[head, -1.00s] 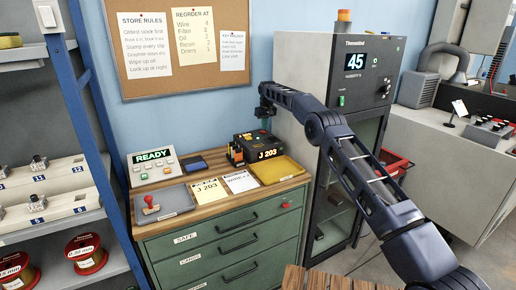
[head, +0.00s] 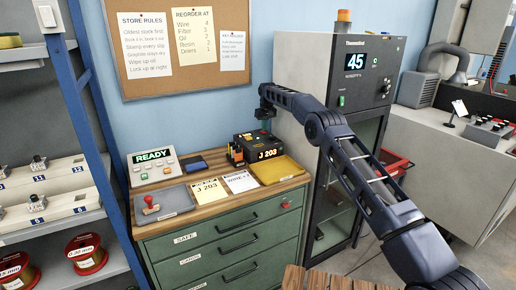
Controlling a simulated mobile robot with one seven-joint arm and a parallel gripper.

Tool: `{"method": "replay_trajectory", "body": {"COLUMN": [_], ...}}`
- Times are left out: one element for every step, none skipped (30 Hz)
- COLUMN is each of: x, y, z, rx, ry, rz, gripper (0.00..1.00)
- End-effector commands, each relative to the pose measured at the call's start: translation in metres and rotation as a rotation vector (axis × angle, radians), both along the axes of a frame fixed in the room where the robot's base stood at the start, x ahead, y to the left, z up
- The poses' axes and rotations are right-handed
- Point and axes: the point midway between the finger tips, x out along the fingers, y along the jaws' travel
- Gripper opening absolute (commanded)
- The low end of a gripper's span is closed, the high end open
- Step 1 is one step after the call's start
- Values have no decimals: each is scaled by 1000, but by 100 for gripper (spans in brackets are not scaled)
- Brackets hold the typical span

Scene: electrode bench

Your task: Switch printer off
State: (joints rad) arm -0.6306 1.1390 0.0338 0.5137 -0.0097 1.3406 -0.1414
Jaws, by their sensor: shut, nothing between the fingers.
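A black device (head: 258,149) with a lit "J 203" display and small coloured buttons on top sits at the back right of the wooden bench top; it may be the printer, but no label tells. A pale console (head: 153,167) with a "READY" screen and several coloured buttons stands to its left. Which of the two carries the printer's switch I cannot tell. My gripper (head: 265,116) points down just above the black device, shut and empty. Whether its tips touch the device I cannot tell.
A yellow tray (head: 279,170), paper cards (head: 209,190) and a grey tray (head: 176,202) with a red stamp (head: 150,204) lie on the bench. A tall cabinet (head: 345,110) stands close on the right. A blue-framed shelf (head: 93,120) is on the left.

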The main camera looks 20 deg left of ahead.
Motion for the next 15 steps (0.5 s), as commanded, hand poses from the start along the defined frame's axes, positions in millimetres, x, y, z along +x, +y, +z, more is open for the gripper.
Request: {"method": "replay_trajectory", "body": {"x": [0,0,0,0,0,0,0,0,0,0,0,0,0,0,0], "y": [0,0,0,0,0,0,0,0,0,0,0,0,0,0,0], "z": [-1,-1,-2,-2,-2,-3,-3,-4,-4,-4,-5,-5,-6,-6,-6], "rx": [0,0,-1,-1,-1,-1,-1,-1,-1,-1,-1,-1,-1,-1,-1], "ry": [0,0,1,1,1,1,1,1,1,1,1,1,1,1,1], "rz": [0,0,0,0,0,0,0,0,0,0,0,0,0,0,0], "gripper": [0,0,0,0,0,0,0,0,0,0,0,0,0,0,0]}}
